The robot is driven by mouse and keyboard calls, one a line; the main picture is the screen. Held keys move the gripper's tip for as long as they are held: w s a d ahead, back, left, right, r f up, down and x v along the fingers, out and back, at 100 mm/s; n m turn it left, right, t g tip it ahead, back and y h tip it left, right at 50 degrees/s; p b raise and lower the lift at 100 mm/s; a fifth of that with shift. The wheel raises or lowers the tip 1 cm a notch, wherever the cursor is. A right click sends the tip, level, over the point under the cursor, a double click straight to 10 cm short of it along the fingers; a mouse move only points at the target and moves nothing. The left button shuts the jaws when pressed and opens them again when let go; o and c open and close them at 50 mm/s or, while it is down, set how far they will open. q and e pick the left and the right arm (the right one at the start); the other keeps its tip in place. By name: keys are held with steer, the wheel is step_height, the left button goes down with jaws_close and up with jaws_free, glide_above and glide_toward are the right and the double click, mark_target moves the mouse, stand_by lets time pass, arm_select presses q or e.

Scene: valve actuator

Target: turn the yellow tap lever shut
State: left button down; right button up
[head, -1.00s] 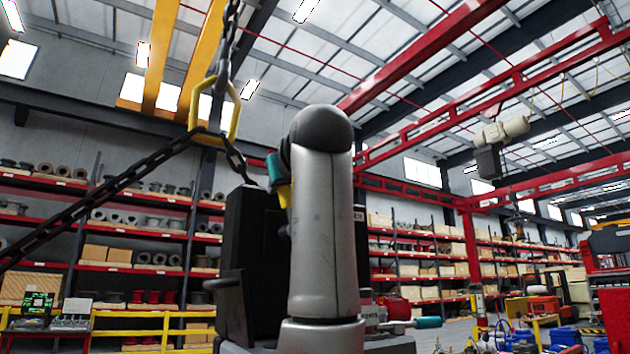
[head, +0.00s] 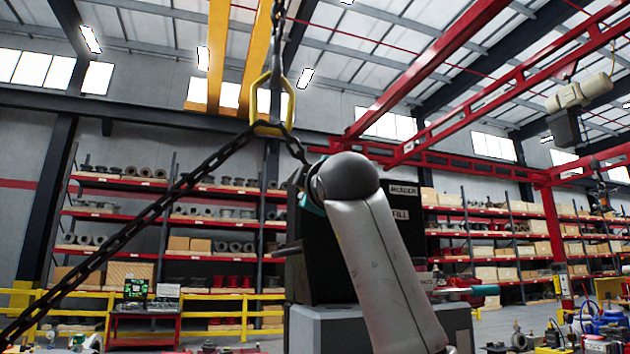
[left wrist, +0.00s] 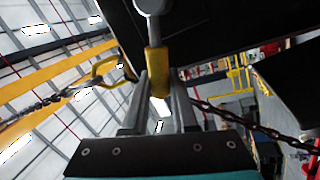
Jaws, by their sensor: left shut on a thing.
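The yellow tap lever (left wrist: 154,60) shows in the left wrist view, hanging from a grey rounded hub (left wrist: 152,5) against a dark panel. My left gripper (left wrist: 159,88) has one finger on each side of the lever and is shut on it. In the head view my silver arm stands in front of a black cabinet (head: 325,260), and its rounded joint covers part of the cabinet front. The lever and the fingers cannot be made out clearly there. My right gripper is in neither view.
A dark chain (head: 130,235) slants up to a yellow hook ring (head: 272,100) left of the cabinet. A yellow railing (head: 215,310) and loaded shelves (head: 210,190) stand behind. A teal-ended part (head: 480,290) sticks out right of the cabinet.

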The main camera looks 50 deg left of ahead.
arm_select(q)
steer(key=shift+s+a+f+n+g+y, duration=0.1)
steer(key=shift+f+n+g+y, duration=0.1)
steer(key=shift+f+n, duration=0.4)
steer(key=shift+s+d+f+n+g+y, duration=0.1)
steer(key=shift+f+n+g, duration=0.15)
steer(key=shift+n, duration=0.7)
steer(key=shift+a+f+n+g+y, duration=0.15)
steer(key=shift+f+n, duration=0.3)
steer(key=shift+n, duration=0.3)
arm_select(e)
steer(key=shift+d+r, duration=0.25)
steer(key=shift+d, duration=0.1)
arm_select(q)
steer(key=c, duration=0.7)
jaws_free()
steer(key=b+v, duration=0.3)
steer(key=v, duration=1.2)
steer(key=shift+d, duration=0.2)
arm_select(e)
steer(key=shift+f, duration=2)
